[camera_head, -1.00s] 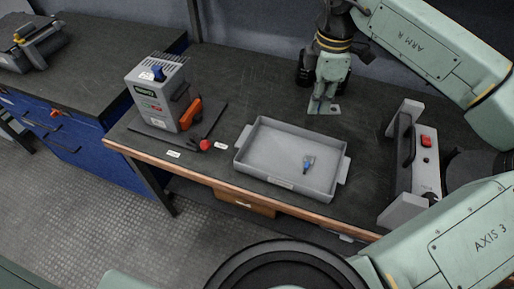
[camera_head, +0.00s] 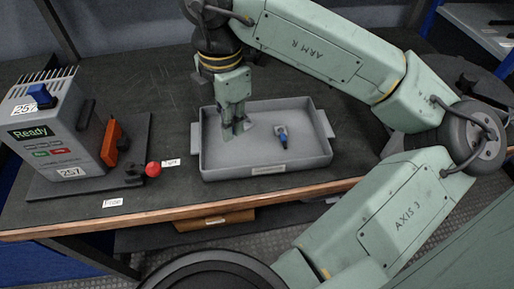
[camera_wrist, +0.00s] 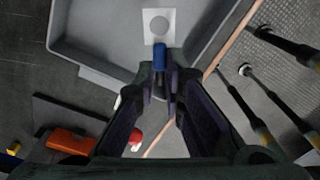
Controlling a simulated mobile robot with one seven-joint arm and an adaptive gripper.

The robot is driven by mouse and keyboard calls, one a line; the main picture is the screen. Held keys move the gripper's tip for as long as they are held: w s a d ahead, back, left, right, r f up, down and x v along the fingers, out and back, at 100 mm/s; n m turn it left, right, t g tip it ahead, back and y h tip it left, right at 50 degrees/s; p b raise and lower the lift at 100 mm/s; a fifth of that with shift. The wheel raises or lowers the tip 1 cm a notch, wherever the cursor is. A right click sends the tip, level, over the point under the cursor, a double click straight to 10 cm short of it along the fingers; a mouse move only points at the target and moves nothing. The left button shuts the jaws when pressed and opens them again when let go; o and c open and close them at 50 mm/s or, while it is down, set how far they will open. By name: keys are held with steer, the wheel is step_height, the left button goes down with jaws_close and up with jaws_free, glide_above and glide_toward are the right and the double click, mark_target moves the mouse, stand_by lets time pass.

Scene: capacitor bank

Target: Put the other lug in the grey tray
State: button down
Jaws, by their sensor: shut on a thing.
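The grey tray (camera_head: 262,171) is on the dark bench, and its wall also shows in the wrist view (camera_wrist: 88,58). One lug (camera_head: 281,134) with a blue sleeve lies inside it, right of the middle. My gripper (camera_head: 236,126) is over the left part of the tray, pointing down. In the wrist view my gripper (camera_wrist: 160,82) is shut on the blue sleeve of the other lug (camera_wrist: 159,56). Its flat square plate with a round hole points away from the fingers. I cannot tell whether the held lug touches the tray floor.
A grey device (camera_head: 55,130) with a green "Ready" label and orange handle stands at the left. The wooden front edge (camera_head: 150,218) runs below. Clear bench lies behind the tray.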

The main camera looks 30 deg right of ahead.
steer(key=shift+m, duration=0.6)
steer(key=s+d+f+b, duration=0.1)
steer(key=s+d, duration=0.1)
steer(key=s, duration=0.1)
steer(key=s+d+f, duration=0.1)
steer(key=s+d, duration=0.1)
steer(key=s, duration=0.2)
steer(key=s+d+f+b, duration=0.1)
steer(key=s+d, duration=0.1)
steer(key=s, duration=0.2)
steer(key=shift+s+b, duration=0.2)
steer(key=shift+b, duration=0.15)
steer(key=p, duration=0.3)
glide_above(234, 146)
steer(key=shift+s+f, duration=0.1)
steer(key=shift+f, duration=0.6)
steer(key=f, duration=0.1)
steer(key=f+p, duration=0.1)
steer(key=f, duration=0.1)
steer(key=shift+w+f, duration=0.2)
steer(key=shift+f, duration=0.05)
steer(key=shift+f+b, duration=0.35)
steer(key=shift+b, duration=0.05)
steer(key=shift+f, duration=0.1)
steer(key=c, duration=1.7)
jaws_free()
